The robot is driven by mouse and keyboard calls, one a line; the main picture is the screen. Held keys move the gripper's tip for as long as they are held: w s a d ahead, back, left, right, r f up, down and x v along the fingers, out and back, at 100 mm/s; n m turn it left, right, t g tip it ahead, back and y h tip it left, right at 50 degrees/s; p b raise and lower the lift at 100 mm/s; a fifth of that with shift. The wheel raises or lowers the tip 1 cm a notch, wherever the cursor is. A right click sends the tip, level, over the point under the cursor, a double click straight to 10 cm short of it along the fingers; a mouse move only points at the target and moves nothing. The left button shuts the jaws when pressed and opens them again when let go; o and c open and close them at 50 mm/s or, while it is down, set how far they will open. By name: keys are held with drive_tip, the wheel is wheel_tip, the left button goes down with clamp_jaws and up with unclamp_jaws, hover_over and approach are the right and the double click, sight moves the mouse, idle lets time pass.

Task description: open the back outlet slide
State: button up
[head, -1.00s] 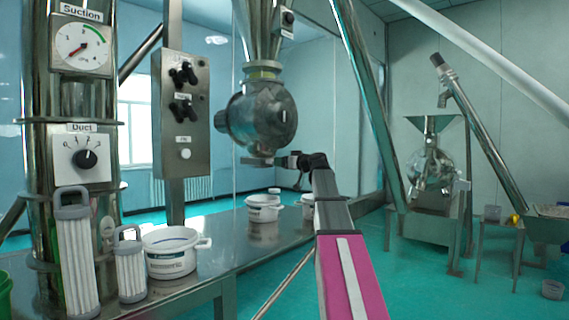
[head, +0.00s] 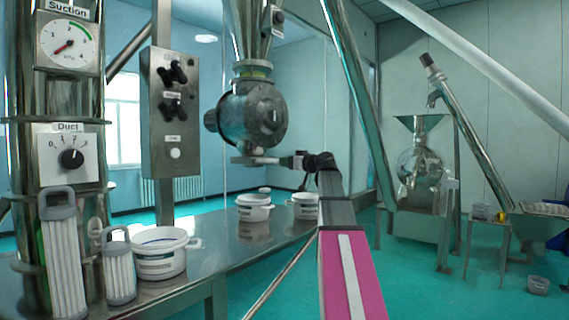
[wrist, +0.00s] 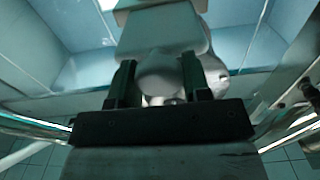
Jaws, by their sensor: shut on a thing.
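The outlet slide (head: 254,160) is a flat metal plate under the round steel housing (head: 252,115), sticking out to the right. My gripper (head: 287,161) reaches it from the right, at the plate's right end, and is shut on it. In the wrist view, the pale slide (wrist: 165,35) runs away from me, and its rounded near end sits between the two dark fingers of my gripper (wrist: 160,75). The outlet opening is hidden in both views.
A steel bench (head: 225,255) runs below, with white tubs (head: 255,207) on it. Two white filter cartridges (head: 118,265) stand at the left near the gauge column. A control box (head: 174,112) hangs left of the housing. A slanted steel tube (head: 357,105) passes behind my arm.

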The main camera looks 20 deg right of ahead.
drive_tip(key=o, duration=1.2)
drive_tip(key=shift+o, duration=0.2)
drive_tip(key=v, duration=1)
drive_tip(key=shift+s+d, duration=0.25)
drive_tip(key=shift+s, duration=0.1)
